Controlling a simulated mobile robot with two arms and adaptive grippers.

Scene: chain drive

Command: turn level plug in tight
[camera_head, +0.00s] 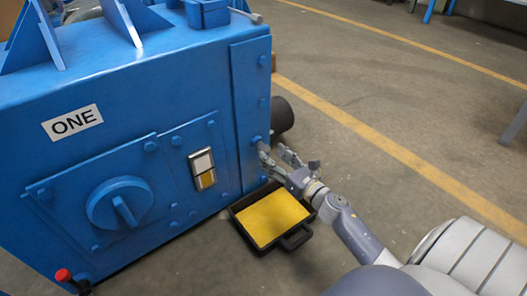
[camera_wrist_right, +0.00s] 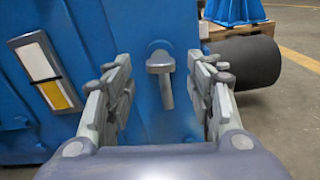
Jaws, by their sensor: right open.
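The level plug (camera_wrist_right: 160,63) is a grey plug with a bar-like head on the blue housing's right-hand panel, with a short grey stem hanging below it in the right wrist view. My right gripper (camera_wrist_right: 161,72) is open, one finger on each side of the plug, with visible gaps and nothing held. In the head view my right gripper (camera_head: 277,151) reaches the housing's right edge from the right, and its fingers largely hide the plug. How deep the plug sits in the panel cannot be told. My left gripper is not in view.
The blue housing (camera_head: 100,120) carries a "ONE" label, a round knob (camera_head: 120,203) and a white-and-yellow gauge (camera_head: 202,168). A black tray with a yellow bottom (camera_head: 295,240) lies on the floor below my right gripper.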

